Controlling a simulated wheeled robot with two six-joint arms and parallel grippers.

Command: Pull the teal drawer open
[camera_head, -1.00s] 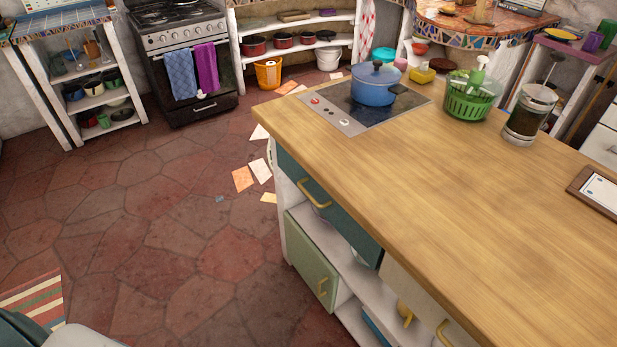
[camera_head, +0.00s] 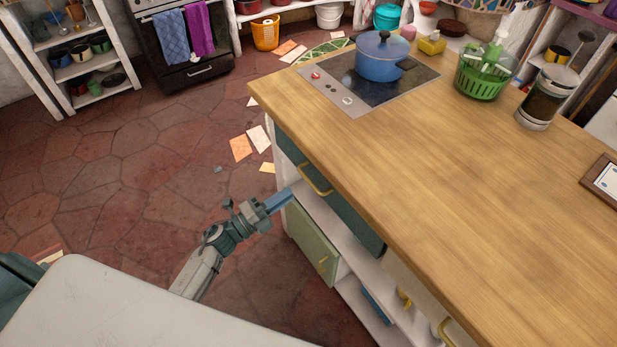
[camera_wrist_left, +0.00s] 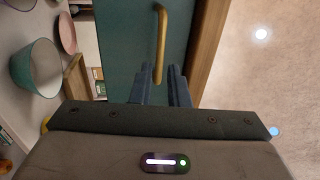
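The teal drawer (camera_head: 352,219) sits under the wooden counter top, its front in line with the counter side, so it looks shut. Its brass handle (camera_head: 314,183) shows on the front, and in the left wrist view the handle (camera_wrist_left: 161,40) lies straight ahead. My right gripper is in neither view.
A green cabinet door (camera_head: 311,243) and open white shelves are below the drawer. The wooden counter top (camera_head: 450,190) overhangs above it. A blue pot (camera_head: 380,60) stands on the hob.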

